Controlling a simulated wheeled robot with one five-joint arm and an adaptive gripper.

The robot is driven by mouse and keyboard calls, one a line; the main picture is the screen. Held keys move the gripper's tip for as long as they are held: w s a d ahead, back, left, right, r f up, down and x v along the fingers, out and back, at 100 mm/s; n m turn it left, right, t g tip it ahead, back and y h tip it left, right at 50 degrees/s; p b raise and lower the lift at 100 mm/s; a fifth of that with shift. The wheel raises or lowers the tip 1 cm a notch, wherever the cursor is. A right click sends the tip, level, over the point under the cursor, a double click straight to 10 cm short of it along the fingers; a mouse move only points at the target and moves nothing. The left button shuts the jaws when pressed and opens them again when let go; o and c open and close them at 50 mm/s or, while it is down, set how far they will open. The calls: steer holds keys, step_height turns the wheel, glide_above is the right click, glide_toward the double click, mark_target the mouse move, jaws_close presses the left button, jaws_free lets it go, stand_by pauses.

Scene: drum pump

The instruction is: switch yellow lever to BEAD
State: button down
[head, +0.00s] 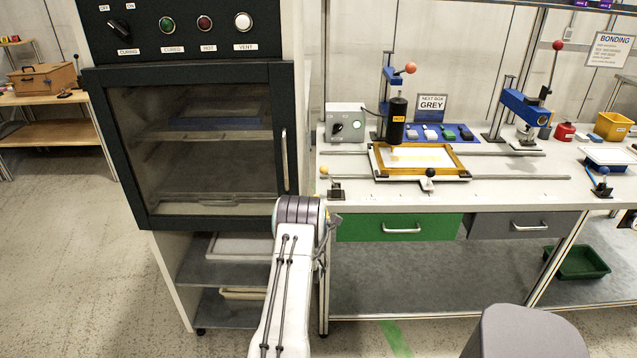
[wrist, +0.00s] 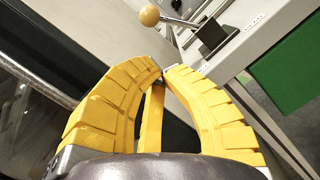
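The yellow lever has a pale yellow ball knob (head: 324,171) on a thin rod and a dark base (head: 336,190) at the bench's left front corner. In the wrist view its knob (wrist: 149,15) is at the top, and the rod slopes down right to the dark base block (wrist: 214,38). Small labels lie by the base, too small to read. My gripper (wrist: 161,72) has two yellow ribbed fingers with their tips together and nothing visible between them. The knob lies beyond the fingertips, apart from them. In the head view my arm hides most of the gripper.
A dark curing oven (head: 190,145) stands left of the bench, with a vertical door handle (head: 285,160) near my arm. A green drawer (head: 400,228) is under the bench top. A black-knobbed lever (head: 429,174) and a framed tray (head: 375,163) are farther right.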

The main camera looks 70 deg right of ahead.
mark_target(328, 177)
steer(key=shift+d, duration=0.1)
steer(key=shift+p+x, duration=0.55)
steer(key=shift+x, duration=4.25)
steer(key=shift+d+f+b, duration=0.1)
steer(key=shift+f+b, duration=0.05)
steer(key=shift+b, duration=1.45)
steer(key=shift+r, duration=0.25)
steer(key=shift+s+m+b, duration=0.1)
steer(key=shift+m+b, duration=0.2)
steer(key=shift+b, duration=0.2)
